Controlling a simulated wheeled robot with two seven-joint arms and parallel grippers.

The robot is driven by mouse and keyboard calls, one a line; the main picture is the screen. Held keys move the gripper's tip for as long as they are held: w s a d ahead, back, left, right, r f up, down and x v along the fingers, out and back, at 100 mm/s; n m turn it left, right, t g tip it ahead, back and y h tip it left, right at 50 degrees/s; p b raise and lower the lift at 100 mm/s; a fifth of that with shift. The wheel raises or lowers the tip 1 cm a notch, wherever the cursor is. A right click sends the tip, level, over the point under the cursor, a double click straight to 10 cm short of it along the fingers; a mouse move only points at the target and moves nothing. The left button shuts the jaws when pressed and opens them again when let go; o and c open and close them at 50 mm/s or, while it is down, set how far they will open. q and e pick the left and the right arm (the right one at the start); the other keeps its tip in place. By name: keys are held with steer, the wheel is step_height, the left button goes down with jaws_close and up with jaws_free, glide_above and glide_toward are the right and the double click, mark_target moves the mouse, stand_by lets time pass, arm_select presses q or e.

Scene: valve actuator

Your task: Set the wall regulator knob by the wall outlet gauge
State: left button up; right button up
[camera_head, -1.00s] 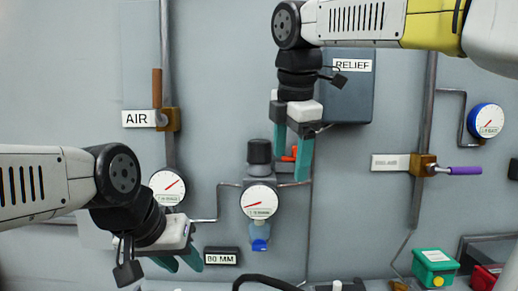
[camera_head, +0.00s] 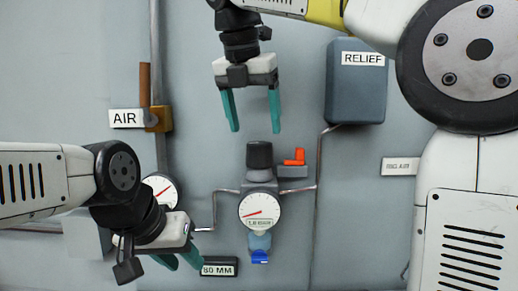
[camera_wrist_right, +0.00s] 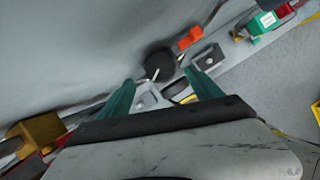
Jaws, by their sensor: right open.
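The wall regulator has a black knob (camera_head: 260,155) on top of a grey body. Its round white outlet gauge (camera_head: 259,211) sits just below, with a red needle pointing to the lower left; the scale is too small to read. My right gripper (camera_head: 254,112) is open and empty, fingers pointing down, above and slightly left of the knob and apart from it. In the right wrist view the dark knob (camera_wrist_right: 160,65) shows beyond and between the fingertips. My left gripper (camera_head: 180,262) is low at the left, below another gauge (camera_head: 160,190), its fingers apart and empty.
An orange lever (camera_head: 294,157) sits close right of the knob. A grey RELIEF box (camera_head: 356,90) hangs at upper right. An AIR valve (camera_head: 158,119) with a brown handle is at left. A blue bowl (camera_head: 260,248) hangs under the regulator. My right arm covers the right side.

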mark_target(258, 143)
steer(key=x, duration=0.7)
steer(key=shift+f, duration=0.2)
